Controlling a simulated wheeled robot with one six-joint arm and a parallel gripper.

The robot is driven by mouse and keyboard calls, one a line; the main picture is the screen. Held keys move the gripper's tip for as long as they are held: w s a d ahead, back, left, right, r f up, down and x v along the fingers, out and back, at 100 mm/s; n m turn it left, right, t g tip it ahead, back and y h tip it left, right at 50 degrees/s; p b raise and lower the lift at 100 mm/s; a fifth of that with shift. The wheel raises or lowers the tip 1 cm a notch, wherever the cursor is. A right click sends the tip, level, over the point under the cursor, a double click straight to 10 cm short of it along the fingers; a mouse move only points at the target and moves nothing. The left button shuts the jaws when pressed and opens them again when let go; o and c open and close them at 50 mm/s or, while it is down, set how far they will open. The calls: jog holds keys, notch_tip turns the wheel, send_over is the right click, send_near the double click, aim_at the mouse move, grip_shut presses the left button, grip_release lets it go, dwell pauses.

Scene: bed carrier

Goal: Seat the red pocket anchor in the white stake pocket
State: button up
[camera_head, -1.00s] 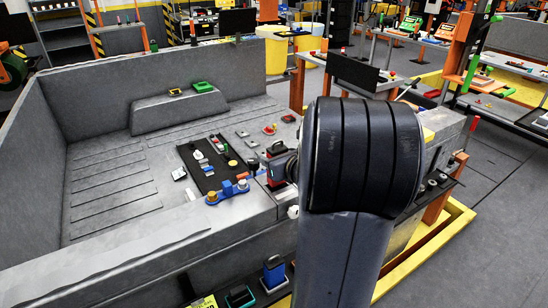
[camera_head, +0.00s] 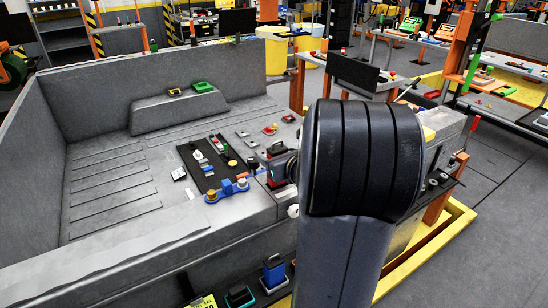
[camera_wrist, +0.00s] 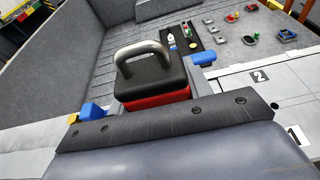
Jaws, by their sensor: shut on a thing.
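The red pocket anchor (camera_wrist: 150,92) has a red body, a black top and a grey metal loop handle. It is large in the middle of the wrist view, just beyond my wrist plate. My gripper (camera_wrist: 148,86) is shut on it, with a blue part showing on either side. In the head view the anchor (camera_head: 274,160) is small and partly hidden by my arm, over the near right corner of the grey bed. The white stake pocket cannot be made out for certain. I cannot tell whether the anchor touches anything below it.
A black tray (camera_head: 207,165) with small parts lies on the bed floor. A blue piece with knobs (camera_head: 227,189) sits near the bed's edge. High grey walls (camera_head: 95,105) bound the bed's left and back.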

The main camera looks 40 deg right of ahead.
jog(key=shift+f+b, duration=2.2)
jog(key=shift+b, duration=0.1)
jog(key=o, duration=1.2)
jog(key=v, duration=1)
jog(key=shift+s+r, duration=0.15)
jog(key=shift+s, duration=0.2)
jog(key=x, duration=1.1)
jog(key=shift+s+a, duration=0.1)
jog(key=shift+r+p, duration=0.3)
jog(key=shift+p, duration=0.1)
jog(key=shift+r, duration=0.15)
